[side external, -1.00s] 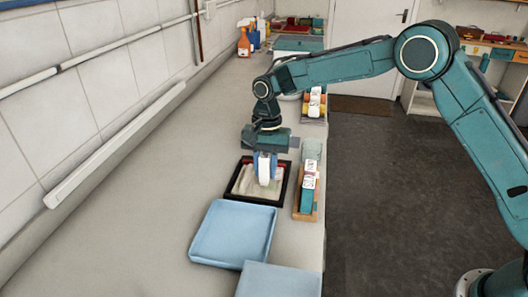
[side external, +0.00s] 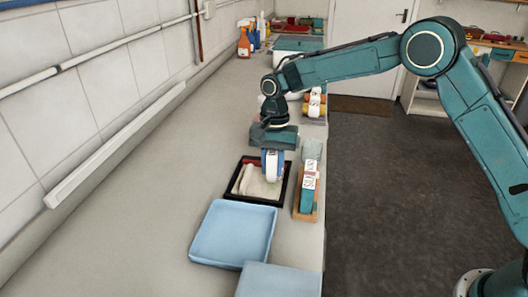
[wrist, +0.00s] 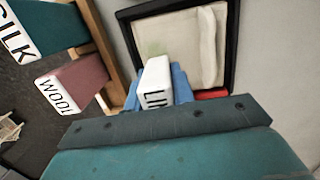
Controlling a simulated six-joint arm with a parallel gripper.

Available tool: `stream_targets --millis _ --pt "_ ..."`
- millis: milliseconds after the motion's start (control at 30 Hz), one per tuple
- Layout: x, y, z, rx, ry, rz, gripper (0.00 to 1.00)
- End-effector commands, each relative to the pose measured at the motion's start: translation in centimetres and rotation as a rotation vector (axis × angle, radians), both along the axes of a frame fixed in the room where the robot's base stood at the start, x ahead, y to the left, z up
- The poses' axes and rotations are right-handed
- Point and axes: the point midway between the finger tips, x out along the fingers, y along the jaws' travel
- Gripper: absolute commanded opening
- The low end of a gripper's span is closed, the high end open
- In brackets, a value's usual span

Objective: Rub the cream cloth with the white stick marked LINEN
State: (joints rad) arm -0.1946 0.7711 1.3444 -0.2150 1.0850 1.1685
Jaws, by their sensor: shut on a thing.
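My gripper (side external: 272,164) is shut on the white stick, with its blue fingers on either side of it. In the wrist view the stick (wrist: 156,78) shows the letters "LI"; the rest of its word is hidden by my gripper (wrist: 165,88). The cream cloth (side external: 250,184) lies in a black-framed tray on the counter, with a raised fold along one side; it also shows in the wrist view (wrist: 180,42). The stick's lower end is over the cloth's right part in the side view. I cannot tell for certain whether it touches.
A wooden rack (side external: 305,214) right of the tray holds other labelled sticks, including SILK (wrist: 45,28) and WOOL (wrist: 70,85). Blue trays (side external: 234,232) lie in front. Spray bottles (side external: 244,43) stand far back. The counter left of the tray is clear.

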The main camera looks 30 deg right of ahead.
Motion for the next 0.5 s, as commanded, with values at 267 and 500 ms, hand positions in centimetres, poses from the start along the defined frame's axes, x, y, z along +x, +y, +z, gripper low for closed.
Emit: stream_targets --millis 267,500 --pt "-0.6 0.6 0.0 0.0 -0.002 0.002 0.01" --pt "-1.6 1.7 0.0 0.0 -0.002 0.002 0.01"
